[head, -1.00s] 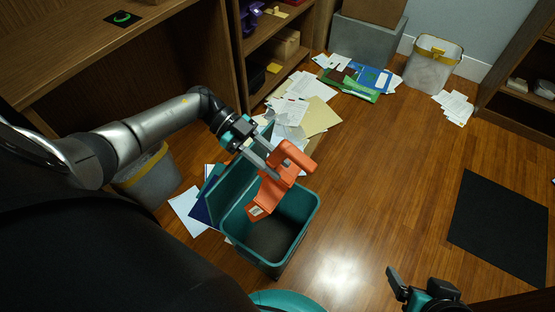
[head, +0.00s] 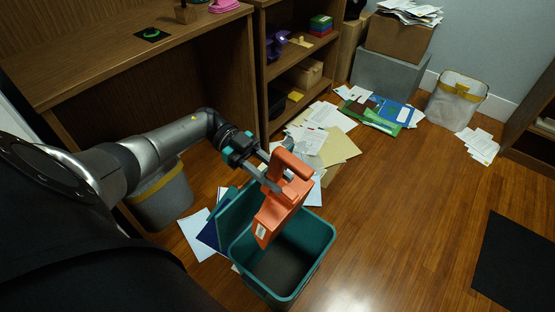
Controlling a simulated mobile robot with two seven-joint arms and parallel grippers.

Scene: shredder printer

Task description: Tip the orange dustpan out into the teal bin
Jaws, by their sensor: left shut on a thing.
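The orange dustpan (head: 276,216) hangs steeply tilted over the teal bin (head: 322,254), with its lower end over the opening. My left gripper (head: 274,183) is shut on the dustpan near its handle. The teal bin stands open on the wooden floor, and the part of its inside that shows is dark and looks empty. My right gripper is out of view.
Papers and folders (head: 320,140) lie on the floor behind the bin. A grey bin with a yellow rim (head: 165,198) stands at the left below the desk (head: 110,62). A shelf (head: 262,70) stands behind. The floor to the right is clear up to a black mat (head: 518,262).

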